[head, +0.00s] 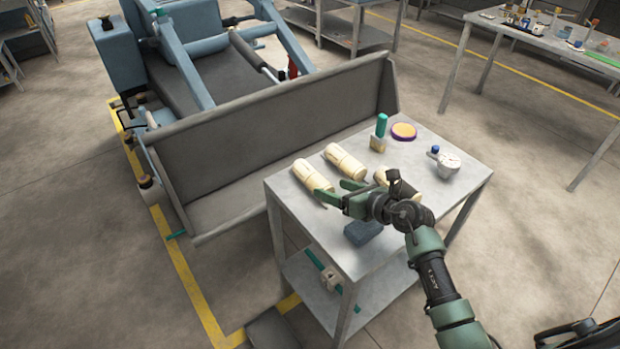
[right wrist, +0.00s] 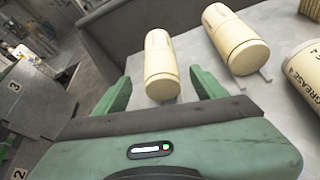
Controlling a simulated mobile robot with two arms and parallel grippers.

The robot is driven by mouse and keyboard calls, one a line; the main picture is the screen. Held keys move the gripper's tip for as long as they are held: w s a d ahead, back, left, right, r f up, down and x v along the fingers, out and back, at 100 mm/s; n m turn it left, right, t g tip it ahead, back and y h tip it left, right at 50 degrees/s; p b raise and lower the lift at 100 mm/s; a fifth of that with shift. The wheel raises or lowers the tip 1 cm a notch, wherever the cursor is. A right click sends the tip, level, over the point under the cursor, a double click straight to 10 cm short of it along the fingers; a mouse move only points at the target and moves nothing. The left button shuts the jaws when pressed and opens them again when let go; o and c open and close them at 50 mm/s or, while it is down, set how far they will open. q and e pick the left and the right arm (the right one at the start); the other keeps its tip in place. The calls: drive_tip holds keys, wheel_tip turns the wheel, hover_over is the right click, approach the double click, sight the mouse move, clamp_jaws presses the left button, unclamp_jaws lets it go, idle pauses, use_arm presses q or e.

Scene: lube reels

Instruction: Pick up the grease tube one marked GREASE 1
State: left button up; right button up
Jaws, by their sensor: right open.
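Cream grease tubes lie on a grey metal table. The leftmost tube (head: 312,176) is in front of my right gripper (head: 337,192), which is open and empty. In the right wrist view this tube (right wrist: 160,62) sits ahead, between the two green fingers but beyond their tips. A second tube (head: 346,161) lies to its right and also shows in the wrist view (right wrist: 236,42). A third tube (right wrist: 306,70), partly cut off, bears lettering that seems to read GREASE 4. My right gripper partly hides it in the head view. No number is legible on the two nearer tubes. My left gripper is out of view.
The table (head: 297,206) also holds a blue-grey block (head: 363,233), a green-topped item (head: 380,133), a purple-rimmed round tin (head: 404,131) and a white jug-like item (head: 447,163). A large grey metal bucket (head: 270,130) stands close behind the table.

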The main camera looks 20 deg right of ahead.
sight(321, 184)
drive_tip(key=x, duration=0.6)
drive_tip(key=shift+d, duration=0.1)
drive_tip(key=c, duration=1.5)
drive_tip(key=shift+r, duration=0.15)
